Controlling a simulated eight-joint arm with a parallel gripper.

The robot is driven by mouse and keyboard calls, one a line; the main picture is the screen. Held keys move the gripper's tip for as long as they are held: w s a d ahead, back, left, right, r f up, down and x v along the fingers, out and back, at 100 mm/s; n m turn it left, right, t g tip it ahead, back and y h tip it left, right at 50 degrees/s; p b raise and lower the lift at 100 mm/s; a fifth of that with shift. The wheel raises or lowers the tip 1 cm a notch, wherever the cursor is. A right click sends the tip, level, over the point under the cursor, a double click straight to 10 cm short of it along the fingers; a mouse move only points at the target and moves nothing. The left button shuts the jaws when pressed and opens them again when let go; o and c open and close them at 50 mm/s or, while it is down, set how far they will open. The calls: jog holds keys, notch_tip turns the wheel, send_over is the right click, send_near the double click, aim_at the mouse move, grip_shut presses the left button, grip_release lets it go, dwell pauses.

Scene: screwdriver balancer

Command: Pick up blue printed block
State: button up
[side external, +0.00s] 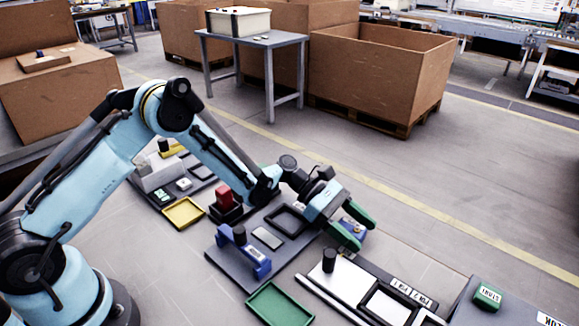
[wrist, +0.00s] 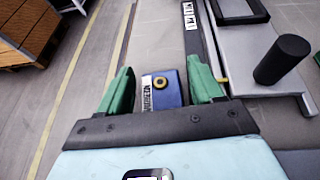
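The blue printed block (wrist: 171,92) has a yellow ring and a white strip of dark print on its top. In the wrist view it lies between the two green fingers of my gripper (wrist: 158,72), with a gap to the left finger and a smaller one to the right. My gripper is open and holds nothing. In the side view my gripper (side external: 354,226) reaches down over the block (side external: 354,230), which is partly hidden by the fingers.
A blue labelled fixture (side external: 242,256) stands on a dark plate left of my gripper. A black cylinder (wrist: 283,60) stands on a grey plate to the right in the wrist view. A green tray (side external: 282,305) lies in front. Open floor lies beyond the block.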

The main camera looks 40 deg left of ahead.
jog(key=c, duration=0.9)
jog(key=shift+r, duration=0.2)
